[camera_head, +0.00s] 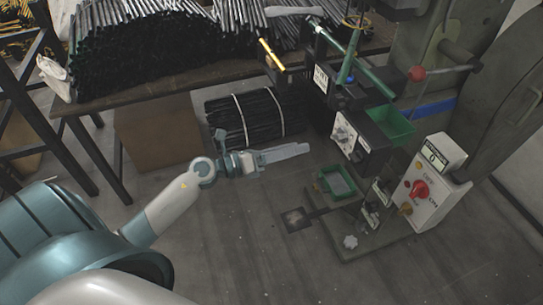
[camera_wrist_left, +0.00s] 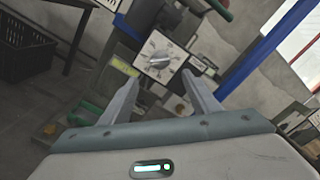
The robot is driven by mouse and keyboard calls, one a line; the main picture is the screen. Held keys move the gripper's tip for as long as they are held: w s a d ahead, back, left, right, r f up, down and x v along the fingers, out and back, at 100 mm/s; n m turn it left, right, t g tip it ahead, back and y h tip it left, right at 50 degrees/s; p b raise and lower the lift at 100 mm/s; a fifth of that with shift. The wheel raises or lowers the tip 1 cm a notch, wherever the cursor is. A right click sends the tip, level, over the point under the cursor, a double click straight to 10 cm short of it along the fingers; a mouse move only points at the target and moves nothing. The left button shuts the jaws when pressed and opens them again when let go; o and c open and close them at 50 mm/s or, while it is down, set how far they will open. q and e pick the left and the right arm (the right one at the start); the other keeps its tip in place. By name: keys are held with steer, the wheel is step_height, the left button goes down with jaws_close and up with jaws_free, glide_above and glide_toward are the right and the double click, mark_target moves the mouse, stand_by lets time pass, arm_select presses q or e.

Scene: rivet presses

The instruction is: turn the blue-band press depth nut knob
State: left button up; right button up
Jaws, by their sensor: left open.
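A dark press (camera_head: 352,112) stands right of centre in the head view. On its front is a white dial plate (camera_head: 343,131) with a small knob. In the left wrist view a grey knob (camera_wrist_left: 160,58) sits on a white plate, beyond and between my fingertips. I cannot tell for certain that this is the depth nut knob. A blue band (camera_head: 433,108) crosses the large grey-green body behind, and a blue strip (camera_wrist_left: 268,48) shows in the left wrist view. My left gripper (camera_head: 303,150) is open and empty, left of the press and apart from it. My right gripper is out of view.
A white control box (camera_head: 428,185) with a red knob stands at the right. A green tray (camera_head: 337,183) sits on the low base. A bundle of black rods (camera_head: 245,118) lies behind my left gripper. A rod-laden table (camera_head: 170,80) stands at the back. The front floor is clear.

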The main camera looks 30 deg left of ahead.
arm_select(q)
steer(key=shift+b+v, duration=0.45)
steer(key=shift+v, duration=2.4)
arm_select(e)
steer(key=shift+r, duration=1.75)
arm_select(q)
steer(key=s+a+f+n+y+p, duration=0.1)
steer(key=a+f+n+y+p, duration=0.3)
steer(key=f+n, duration=0.7)
steer(key=s+d+f+n+y+p, duration=0.1)
steer(key=f+n+y, duration=0.4)
steer(key=f+n, duration=0.65)
steer(key=s+d+f+n+g+p, duration=0.1)
steer(key=s+d+f+n+g, duration=0.3)
steer(key=s+f, duration=0.7)
steer(key=s+d+f+n+g+p, duration=0.2)
steer(key=s+d+f+n+g, duration=0.2)
steer(key=s+d+f, duration=0.5)
step_height(320, 180, down, 3)
steer(key=s+n, duration=0.2)
steer(key=shift+s+d+g+y, duration=0.35)
steer(key=shift+g+y, duration=0.05)
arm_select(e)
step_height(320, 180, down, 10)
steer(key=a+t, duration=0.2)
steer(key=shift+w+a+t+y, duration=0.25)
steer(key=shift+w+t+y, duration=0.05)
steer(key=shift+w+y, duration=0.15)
arm_select(q)
steer(key=shift+w, duration=0.1)
